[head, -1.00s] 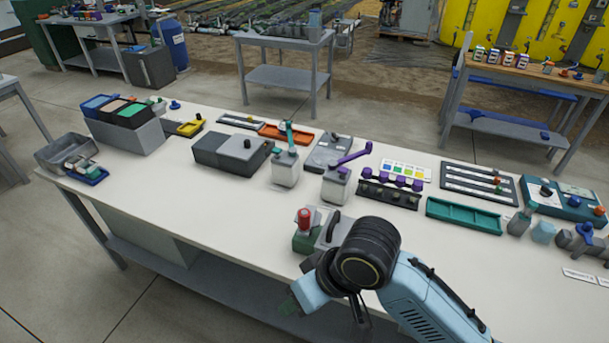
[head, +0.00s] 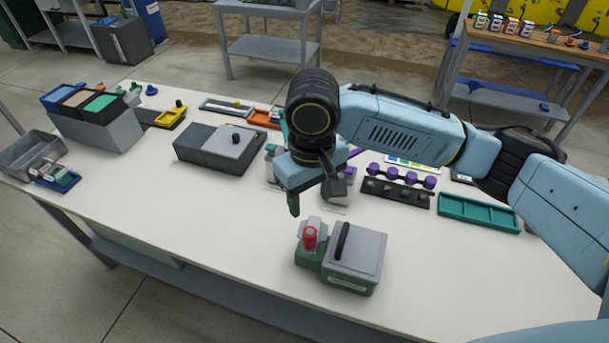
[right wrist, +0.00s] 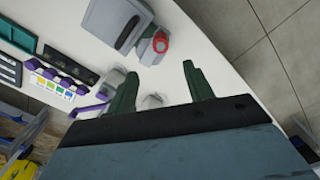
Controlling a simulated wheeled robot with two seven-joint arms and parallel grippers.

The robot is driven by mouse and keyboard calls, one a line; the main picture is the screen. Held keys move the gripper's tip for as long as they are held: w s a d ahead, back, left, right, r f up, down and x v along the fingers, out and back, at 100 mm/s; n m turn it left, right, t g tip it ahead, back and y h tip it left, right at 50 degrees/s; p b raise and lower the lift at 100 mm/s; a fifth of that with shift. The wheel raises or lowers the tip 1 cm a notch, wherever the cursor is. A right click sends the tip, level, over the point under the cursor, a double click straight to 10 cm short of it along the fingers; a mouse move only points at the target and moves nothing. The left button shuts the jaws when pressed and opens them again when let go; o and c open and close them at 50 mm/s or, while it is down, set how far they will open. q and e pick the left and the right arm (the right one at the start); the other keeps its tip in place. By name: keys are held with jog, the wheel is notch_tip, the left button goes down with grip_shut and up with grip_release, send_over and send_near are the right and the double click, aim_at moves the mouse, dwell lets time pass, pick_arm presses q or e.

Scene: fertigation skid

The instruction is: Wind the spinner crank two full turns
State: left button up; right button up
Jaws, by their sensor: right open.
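A green-based device (head: 345,285) with a grey lid stands near the table's front edge. A dark bar handle (head: 342,241) lies on its lid and a red cylinder (head: 309,238) stands at its left. I cannot tell for sure which part is the spinner crank. The device also shows in the right wrist view (right wrist: 108,18), with the red part (right wrist: 160,42) towards my fingers. My right gripper (head: 296,203) is above the table, behind the device and apart from it. Its green fingers (right wrist: 160,88) are spread and empty. My left gripper is out of view.
White bottles with teal and purple levers (right wrist: 92,108) stand behind my right gripper, partly hidden. A dark grey box (head: 203,150) with a black knob is to the left. A green tray (head: 478,212) is at right. The front-left table top is clear.

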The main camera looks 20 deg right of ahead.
send_over(310, 232)
notch_tip(310, 232, down, 5)
jog(key=shift+d+r, duration=0.1)
notch_tip(310, 232, down, 3)
jog(key=shift+f+b, duration=0.1)
jog(key=shift+b, duration=0.3)
notch_tip(310, 232, down, 4)
jog(key=shift+r, duration=0.2)
jog(key=shift+f, duration=0.5)
jog(key=c, duration=1.1)
jog(key=o, duration=0.4)
jog(key=shift+c, duration=0.2)
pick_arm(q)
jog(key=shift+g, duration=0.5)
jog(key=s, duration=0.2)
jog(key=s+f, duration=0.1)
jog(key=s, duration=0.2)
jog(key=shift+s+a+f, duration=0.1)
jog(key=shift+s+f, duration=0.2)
pick_arm(e)
jog(key=shift+c, duration=0.5)
